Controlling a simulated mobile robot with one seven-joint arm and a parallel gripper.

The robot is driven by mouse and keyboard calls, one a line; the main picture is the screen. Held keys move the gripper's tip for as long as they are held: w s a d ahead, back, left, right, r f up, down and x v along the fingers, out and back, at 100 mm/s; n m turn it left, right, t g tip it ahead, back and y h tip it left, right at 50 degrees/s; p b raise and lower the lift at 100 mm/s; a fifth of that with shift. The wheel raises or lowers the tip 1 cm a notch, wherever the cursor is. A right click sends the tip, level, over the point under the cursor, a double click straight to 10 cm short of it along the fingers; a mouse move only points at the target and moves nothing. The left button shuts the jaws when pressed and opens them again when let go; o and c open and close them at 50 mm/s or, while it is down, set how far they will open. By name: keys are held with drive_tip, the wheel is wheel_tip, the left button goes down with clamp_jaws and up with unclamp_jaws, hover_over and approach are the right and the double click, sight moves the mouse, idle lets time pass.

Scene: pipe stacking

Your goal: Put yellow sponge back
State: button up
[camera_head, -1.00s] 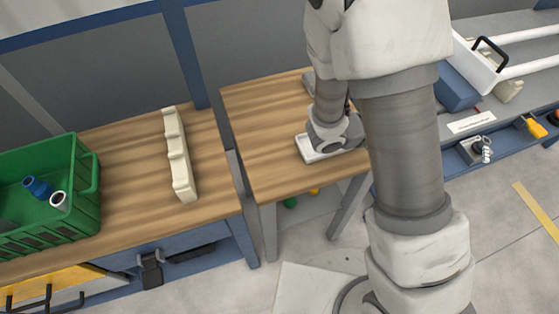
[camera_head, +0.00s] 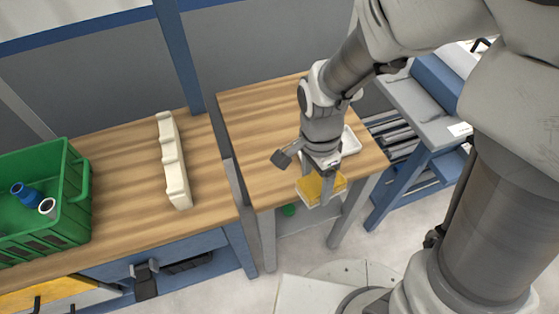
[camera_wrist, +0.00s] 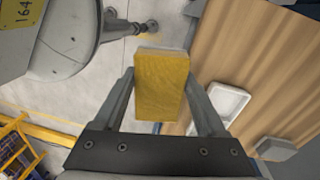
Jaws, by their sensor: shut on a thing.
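The yellow sponge (camera_head: 322,187) is a flat block. In the head view it hangs below my gripper (camera_head: 322,180) at the front edge of the small wooden table. In the wrist view the sponge (camera_wrist: 162,86) sits between the two fingers of my gripper (camera_wrist: 161,100), which are shut on it. A white tray (camera_wrist: 224,101) lies on the wooden table beside the sponge in the wrist view. The tray also shows in the head view (camera_head: 351,144), partly hidden behind my arm. No other thing shows in the tray in the wrist view.
A green crate (camera_head: 77,208) with blue and white pipe pieces stands on the left bench. A cream notched holder (camera_head: 173,160) lies near that bench's right end. A green item (camera_head: 289,210) sits under the small table.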

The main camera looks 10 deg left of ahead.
drive_tip(key=a+r+m+t, duration=0.1)
drive_tip(key=a, duration=0.4)
drive_tip(key=b, duration=0.2)
hover_over(273, 169)
drive_tip(key=shift+m+y, duration=0.3)
drive_tip(key=shift+y, duration=0.1)
wheel_tip(273, 169, down, 6)
drive_tip(key=shift+f, duration=0.25)
drive_tip(key=shift+w+f, duration=0.1)
drive_tip(key=shift+f, duration=1.9)
drive_tip(key=shift+f+b, duration=0.1)
drive_tip(key=shift+b, duration=0.2)
drive_tip(key=o, duration=1.1)
drive_tip(key=shift+o, duration=0.2)
